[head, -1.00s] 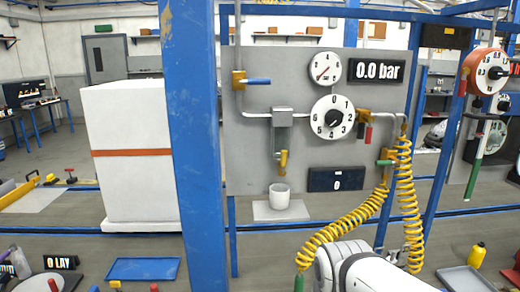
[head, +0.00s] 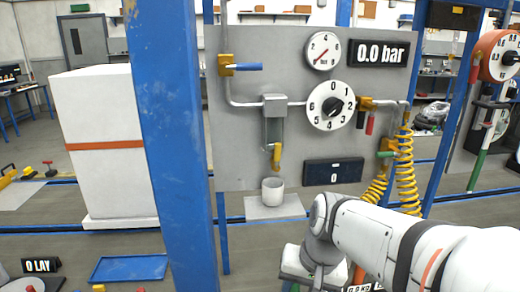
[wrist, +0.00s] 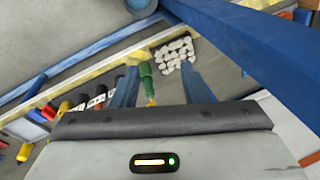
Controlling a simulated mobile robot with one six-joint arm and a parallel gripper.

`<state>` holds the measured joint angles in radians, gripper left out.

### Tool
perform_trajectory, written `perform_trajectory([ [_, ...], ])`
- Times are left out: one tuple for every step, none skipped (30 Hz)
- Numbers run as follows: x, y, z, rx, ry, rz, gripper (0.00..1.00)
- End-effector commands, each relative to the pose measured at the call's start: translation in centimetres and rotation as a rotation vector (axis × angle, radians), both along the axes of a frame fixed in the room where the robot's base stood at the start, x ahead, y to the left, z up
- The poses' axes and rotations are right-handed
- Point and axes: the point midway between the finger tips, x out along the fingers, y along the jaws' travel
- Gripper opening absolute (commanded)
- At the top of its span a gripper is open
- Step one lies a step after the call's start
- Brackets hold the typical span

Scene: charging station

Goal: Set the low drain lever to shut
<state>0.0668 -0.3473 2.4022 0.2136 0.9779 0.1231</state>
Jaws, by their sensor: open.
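The low drain lever (head: 277,157) is a small yellow handle. It hangs straight down under a grey filter body (head: 274,120) on the grey panel, above a white cup (head: 273,190). My gripper is hidden in the head view, where my arm reaches in from the lower right, in front of and below the panel. In the wrist view my gripper (wrist: 158,68) is open, with its two bluish fingers apart and nothing held. The drain lever cannot be made out in the wrist view. A green-handled object (wrist: 147,82) shows beyond the fingers.
A blue lever (head: 248,67), a red handle (head: 370,124) and a green lever (head: 387,153) are also on the panel. Yellow coiled hoses (head: 407,175) hang at its right. A thick blue post (head: 170,140) stands left of the panel. The gauge display (head: 381,54) reads 0.0 bar.

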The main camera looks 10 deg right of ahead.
Motion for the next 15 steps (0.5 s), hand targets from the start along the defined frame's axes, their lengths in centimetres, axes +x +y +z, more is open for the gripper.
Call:
perform_trajectory([
  [1.4,0.5,1.0,0.079,0.048,-0.096,0.41],
  [2.3,0.8,1.5,0.131,0.076,-0.157,0.41],
  [3.5,1.3,2.1,0.202,0.113,-0.238,0.41],
  [4.5,1.6,2.5,0.257,0.142,-0.298,0.41],
  [5.5,1.9,3.0,0.311,0.172,-0.358,0.41],
  [6.9,2.1,3.7,0.384,0.209,-0.435,0.41],
  [8.0,2.3,4.2,0.438,0.238,-0.491,0.41],
  [9.2,2.4,4.7,0.494,0.267,-0.546,0.41],
  [10.8,2.3,5.4,0.569,0.305,-0.619,0.41],
  [12.0,2.3,5.9,0.626,0.335,-0.672,0.41],
  [13.3,2.1,6.5,0.683,0.364,-0.723,0.41],
  [15.0,1.8,7.2,0.760,0.402,-0.788,0.41],
  [16.3,1.4,7.8,0.818,0.431,-0.836,0.41],
  [17.6,1.1,8.4,0.878,0.460,-0.881,0.41],
  [19.4,0.3,9.1,0.958,0.498,-0.939,0.41],
])
